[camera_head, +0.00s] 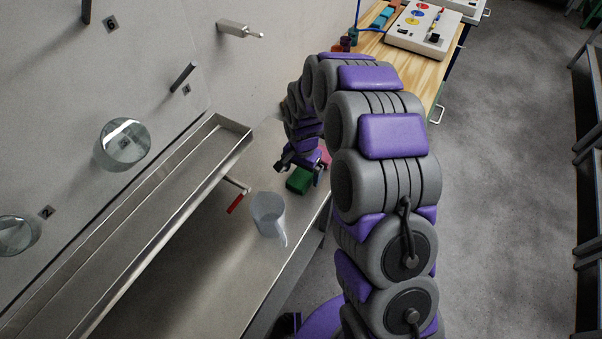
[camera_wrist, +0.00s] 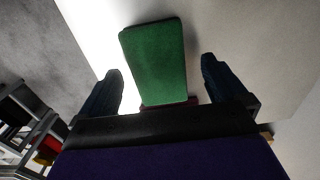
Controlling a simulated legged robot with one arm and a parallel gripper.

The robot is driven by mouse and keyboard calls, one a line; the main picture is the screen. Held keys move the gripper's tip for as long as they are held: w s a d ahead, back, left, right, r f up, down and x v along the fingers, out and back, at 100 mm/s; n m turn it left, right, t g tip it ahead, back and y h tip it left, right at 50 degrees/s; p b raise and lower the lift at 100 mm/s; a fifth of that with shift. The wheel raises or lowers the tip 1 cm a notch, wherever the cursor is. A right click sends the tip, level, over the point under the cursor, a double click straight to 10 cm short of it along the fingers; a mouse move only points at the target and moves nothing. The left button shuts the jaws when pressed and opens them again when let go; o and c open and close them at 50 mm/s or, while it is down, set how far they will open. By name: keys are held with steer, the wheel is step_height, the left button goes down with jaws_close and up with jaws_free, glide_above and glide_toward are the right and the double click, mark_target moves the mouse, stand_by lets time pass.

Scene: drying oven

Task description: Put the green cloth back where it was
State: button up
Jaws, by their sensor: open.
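The green cloth (camera_head: 299,181) is a small folded block lying on the metal counter, just in front of my gripper (camera_head: 302,170). In the wrist view the green cloth (camera_wrist: 155,55) shows as a flat rectangle between the two dark fingers of my gripper (camera_wrist: 161,66). The fingers are spread, with a gap on each side of the cloth. A reddish strip (camera_wrist: 172,103) shows at the cloth's near end, partly hidden by the gripper. In the head view a pink item (camera_head: 325,157) lies behind the gripper, partly hidden.
A clear cup (camera_head: 268,214) and a red-handled tool (camera_head: 236,203) are left of the cloth. A long metal trough (camera_head: 140,235) runs along the wall, below pegs (camera_head: 240,29) and glassware (camera_head: 123,144). A wooden table (camera_head: 425,75) with a control box (camera_head: 424,25) stands behind.

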mark_target(302, 174)
step_height(302, 174, up, 10)
steer(key=p, duration=0.2)
steer(key=s+d+r+n, duration=0.2)
steer(key=s+d+r, duration=0.2)
steer(key=s+r, duration=0.45)
steer(key=s+d+r+n, duration=0.1)
steer(key=s+d+r, duration=0.1)
steer(key=s, duration=0.7)
steer(key=s+d+r+n+g, duration=0.1)
steer(key=s+d+r+n, duration=0.1)
steer(key=s, duration=0.7)
steer(key=s+d+r+n, duration=0.1)
steer(key=s+d+r, duration=0.1)
steer(key=s, duration=0.7)
steer(key=shift+s+d+r+n+g, duration=0.3)
steer(key=shift+s+n+g, duration=0.05)
steer(key=shift+n+g, duration=0.05)
